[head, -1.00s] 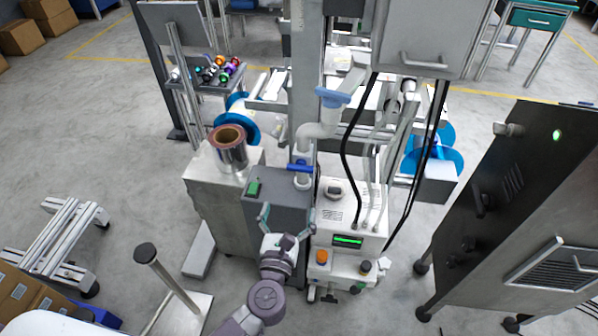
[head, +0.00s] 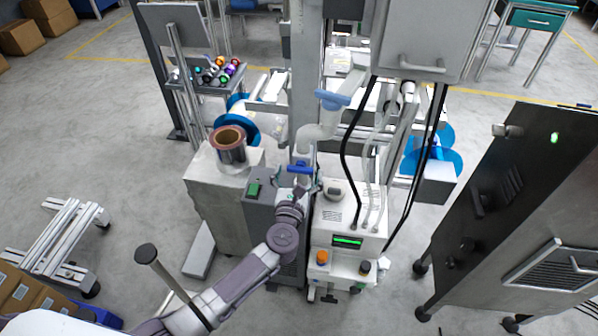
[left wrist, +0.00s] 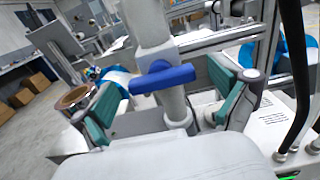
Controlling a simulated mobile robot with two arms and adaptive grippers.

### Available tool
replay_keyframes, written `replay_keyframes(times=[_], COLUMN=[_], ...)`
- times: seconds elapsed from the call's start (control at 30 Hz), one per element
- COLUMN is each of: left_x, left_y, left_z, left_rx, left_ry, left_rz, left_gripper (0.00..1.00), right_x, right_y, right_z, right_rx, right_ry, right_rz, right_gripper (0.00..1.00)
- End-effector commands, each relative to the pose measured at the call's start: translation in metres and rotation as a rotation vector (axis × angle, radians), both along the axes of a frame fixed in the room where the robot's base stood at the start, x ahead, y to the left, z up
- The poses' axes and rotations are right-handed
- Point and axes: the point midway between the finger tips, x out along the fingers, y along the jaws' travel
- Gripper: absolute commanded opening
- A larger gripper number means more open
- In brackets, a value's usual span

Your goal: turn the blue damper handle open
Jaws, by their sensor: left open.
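The blue damper handle (head: 300,168) is a short bar on the pale vertical pipe (head: 304,150), above the dark grey cabinet. In the left wrist view the handle (left wrist: 162,79) lies roughly crosswise in front of the pipe, slightly tilted. My left gripper (head: 295,180) is open just below and in front of the handle. In the left wrist view its teal-padded fingers (left wrist: 168,106) stand apart on either side, with the handle and pipe in the gap beyond. I cannot tell whether either finger touches the handle. My right gripper is not in view.
A white machine (head: 345,225) with a green display stands close to the right of the arm. A metallic film roll (head: 229,146) sits on the cabinet to the left. Black cables (head: 352,130) hang to the right. A dark cabinet (head: 510,200) stands far right.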

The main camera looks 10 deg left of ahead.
Motion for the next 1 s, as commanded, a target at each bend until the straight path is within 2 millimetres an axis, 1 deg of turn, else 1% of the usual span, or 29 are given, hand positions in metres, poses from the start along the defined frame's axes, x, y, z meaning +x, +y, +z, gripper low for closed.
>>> replay_keyframes(times=[0.07,0.4,0.43,0.73,0.87,1.0], left_x=[0.000,-0.001,-0.001,-0.001,-0.001,-0.001], left_y=[0.000,0.000,0.000,0.000,0.000,0.000], left_z=[0.000,0.000,0.000,0.000,0.000,0.001], left_rx=[0.000,0.001,0.001,0.047,0.113,0.217], left_ry=[0.000,0.000,0.000,0.001,0.002,0.002], left_rz=[0.000,0.000,0.000,0.001,0.002,0.003], left_gripper=[0.96,0.40,0.38,0.38,0.38,0.38], right_x=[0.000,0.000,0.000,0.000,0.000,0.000], right_y=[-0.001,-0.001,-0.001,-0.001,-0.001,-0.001], right_z=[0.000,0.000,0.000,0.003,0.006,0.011], right_rx=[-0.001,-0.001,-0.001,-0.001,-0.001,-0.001], right_ry=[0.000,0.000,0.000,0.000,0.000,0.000], right_rz=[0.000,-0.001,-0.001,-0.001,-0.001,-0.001], right_gripper=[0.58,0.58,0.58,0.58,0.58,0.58])
